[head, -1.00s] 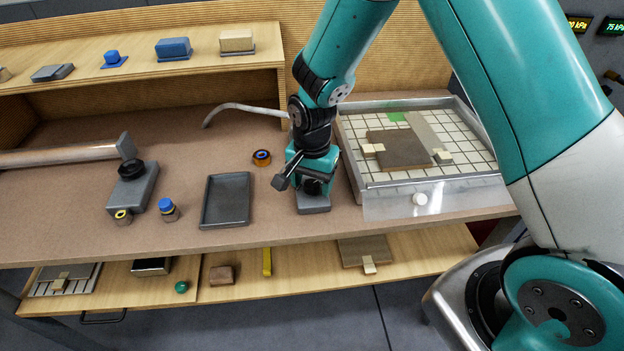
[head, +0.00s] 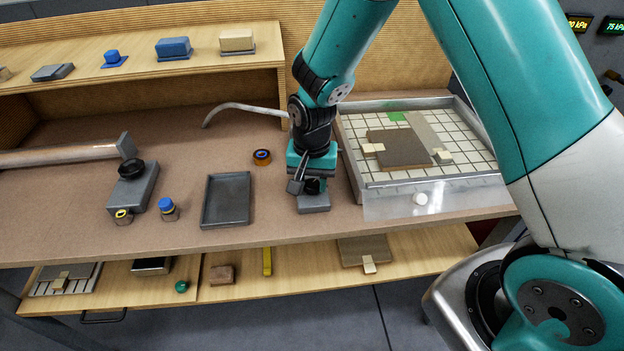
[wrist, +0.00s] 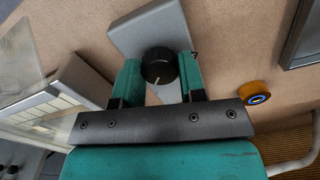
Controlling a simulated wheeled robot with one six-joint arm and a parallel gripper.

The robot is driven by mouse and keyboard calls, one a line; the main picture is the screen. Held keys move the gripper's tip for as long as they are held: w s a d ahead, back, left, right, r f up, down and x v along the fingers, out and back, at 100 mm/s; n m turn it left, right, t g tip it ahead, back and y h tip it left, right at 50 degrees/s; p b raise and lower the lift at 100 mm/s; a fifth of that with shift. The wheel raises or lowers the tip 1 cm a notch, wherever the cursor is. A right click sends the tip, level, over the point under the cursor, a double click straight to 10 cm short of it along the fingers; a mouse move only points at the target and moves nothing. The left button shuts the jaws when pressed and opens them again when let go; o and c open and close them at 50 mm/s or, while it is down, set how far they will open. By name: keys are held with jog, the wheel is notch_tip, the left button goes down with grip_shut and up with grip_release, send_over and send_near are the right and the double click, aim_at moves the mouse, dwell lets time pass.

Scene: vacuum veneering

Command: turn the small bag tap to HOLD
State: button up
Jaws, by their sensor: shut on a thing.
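The small bag tap is a grey block (head: 313,203) with a black round knob (wrist: 159,67), standing on the bench left of the gridded tray. In the wrist view the knob carries a pale pointer line aimed toward my gripper's body. My gripper (wrist: 160,75) points down over the tap and is shut on the knob, one teal finger on each side. In the head view my gripper (head: 313,183) hides most of the knob. I cannot read any HOLD mark on the block.
A gridded tray (head: 481,161) with a brown panel (head: 402,150) lies close on the right. An empty dark tray (head: 226,202) and an orange tape roll (head: 262,156) lie left. Further left is another grey block with a black knob (head: 131,168).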

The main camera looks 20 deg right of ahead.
aim_at(312, 183)
jog(key=n, duration=0.4)
jog(key=shift+n, duration=2.1)
jog(key=o, duration=0.9)
jog(key=shift+r, duration=0.15)
notch_tip(312, 183, up, 17)
jog(key=shift+r+b, duration=0.1)
jog(key=shift+b, duration=0.55)
